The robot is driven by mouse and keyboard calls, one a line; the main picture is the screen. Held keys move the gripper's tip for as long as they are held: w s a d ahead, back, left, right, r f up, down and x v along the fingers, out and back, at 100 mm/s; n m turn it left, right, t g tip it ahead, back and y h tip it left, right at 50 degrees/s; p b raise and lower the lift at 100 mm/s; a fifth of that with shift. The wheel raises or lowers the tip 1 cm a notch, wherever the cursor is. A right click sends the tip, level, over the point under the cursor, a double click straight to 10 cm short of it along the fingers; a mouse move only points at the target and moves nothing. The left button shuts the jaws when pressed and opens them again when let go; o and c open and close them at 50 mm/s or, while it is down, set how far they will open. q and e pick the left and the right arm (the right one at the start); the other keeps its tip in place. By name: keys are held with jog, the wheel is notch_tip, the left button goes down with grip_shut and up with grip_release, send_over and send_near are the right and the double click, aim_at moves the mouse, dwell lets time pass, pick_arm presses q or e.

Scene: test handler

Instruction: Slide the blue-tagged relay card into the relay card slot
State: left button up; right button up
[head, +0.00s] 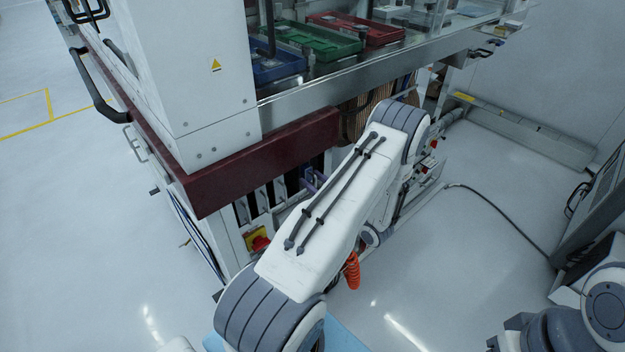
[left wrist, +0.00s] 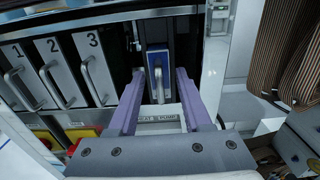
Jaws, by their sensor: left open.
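The blue-tagged relay card (left wrist: 158,66) stands upright in a dark bay in the left wrist view, with a silver pull handle on its blue face. I cannot tell how deep it sits. My left gripper (left wrist: 160,76) is open, with one purple finger on each side of the card's face and no clear grip on it. In the head view the left gripper (head: 313,183) shows only in part, low at the cabinet front behind my arm. The relay card slot cannot be told apart from the dark bay. My right gripper is not in view.
Panels numbered 1, 2 and 3 (left wrist: 92,68) with handles stand left of the bay. A red and yellow switch (head: 258,241) is on the cabinet's lower front. Blue, green (head: 318,42) and red trays stand on the deck above. A dark red beam (head: 255,160) overhangs the panels. Ribbon cables (left wrist: 298,50) hang right.

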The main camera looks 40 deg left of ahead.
pick_arm(q)
jog(key=shift+d, duration=0.6)
jog(key=o, duration=0.6)
jog(key=shift+c, duration=0.2)
jog(key=s+d+b, duration=0.1)
jog(key=d+b, duration=0.1)
jog(key=d, duration=0.8)
jog(key=shift+d, duration=0.25)
